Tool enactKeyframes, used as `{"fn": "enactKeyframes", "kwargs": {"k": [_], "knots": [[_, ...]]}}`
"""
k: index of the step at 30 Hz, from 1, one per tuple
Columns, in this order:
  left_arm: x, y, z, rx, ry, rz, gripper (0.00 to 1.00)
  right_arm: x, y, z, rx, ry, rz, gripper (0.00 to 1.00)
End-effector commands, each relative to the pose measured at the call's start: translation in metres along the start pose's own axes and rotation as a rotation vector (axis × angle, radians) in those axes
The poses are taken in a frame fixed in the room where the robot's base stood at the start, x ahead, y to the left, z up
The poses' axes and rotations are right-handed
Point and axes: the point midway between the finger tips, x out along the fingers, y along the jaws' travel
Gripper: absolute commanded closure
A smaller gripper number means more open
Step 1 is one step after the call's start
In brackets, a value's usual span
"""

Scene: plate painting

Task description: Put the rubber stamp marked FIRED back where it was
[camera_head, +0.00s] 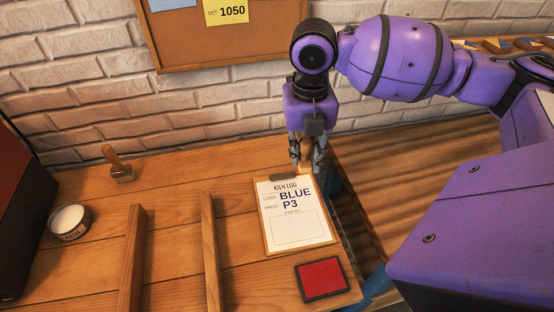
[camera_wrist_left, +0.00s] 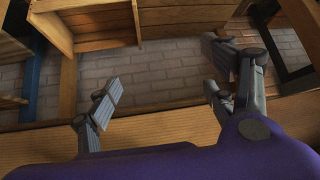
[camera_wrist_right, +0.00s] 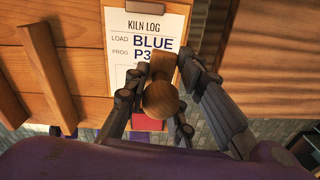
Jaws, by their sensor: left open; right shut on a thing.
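My right gripper (camera_head: 307,158) is shut on a wooden stamp at the top edge of the kiln log clipboard (camera_head: 325,238). In the right wrist view the held stamp's round wooden knob (camera_wrist_right: 160,99) sits between the fingers, with the clipboard's sheet behind it. The stamp's marking is hidden, and I cannot tell whether it touches the board. A second wooden-handled stamp (camera_head: 120,167) stands at the back left of the table; its marking is not readable. My left gripper (camera_wrist_left: 165,95) is open and empty in its wrist view.
A red ink pad (camera_head: 322,278) lies below the clipboard, near the table's right edge. Two wooden rails (camera_head: 211,250) cross the table's middle. A round white-topped jar (camera_head: 69,222) stands at left. Bare tabletop lies between the second stamp and the clipboard.

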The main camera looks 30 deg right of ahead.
Motion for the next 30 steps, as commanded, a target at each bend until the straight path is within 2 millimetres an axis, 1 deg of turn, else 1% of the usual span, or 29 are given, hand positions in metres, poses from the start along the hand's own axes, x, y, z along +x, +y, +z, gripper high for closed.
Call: {"fn": "enactKeyframes", "kwargs": {"k": [3,5,8,11,18,21,24,27,30], "knots": [[0.000,-0.002,0.003,0.000,-0.003,-0.003,0.24,0.001,-0.003,0.002,-0.093,-0.001,-0.002,0.94],[0.001,-0.002,0.003,0.000,-0.003,-0.003,0.24,0.001,-0.003,0.004,-0.120,-0.002,-0.002,0.94],[0.001,-0.002,0.005,0.000,-0.005,-0.003,0.24,0.005,0.001,0.013,-0.137,-0.002,0.000,0.94],[0.002,-0.002,0.008,0.001,-0.009,-0.003,0.24,0.015,0.008,0.032,-0.138,-0.001,0.000,0.94],[0.003,-0.001,0.014,-0.001,-0.014,-0.004,0.24,0.041,0.030,0.088,-0.136,0.000,-0.001,0.94],[0.004,-0.001,0.016,-0.002,-0.015,-0.005,0.24,0.062,0.036,0.103,-0.137,0.001,-0.002,0.94],[0.005,-0.002,0.016,-0.001,-0.014,-0.007,0.24,0.078,0.041,0.116,-0.136,0.000,-0.002,0.94],[0.006,-0.003,0.017,-0.001,-0.014,-0.008,0.24,0.088,0.044,0.125,-0.138,-0.001,-0.001,0.94],[0.006,-0.003,0.016,0.000,-0.012,-0.009,0.24,0.092,0.045,0.129,-0.138,-0.003,-0.002,0.94]]}}
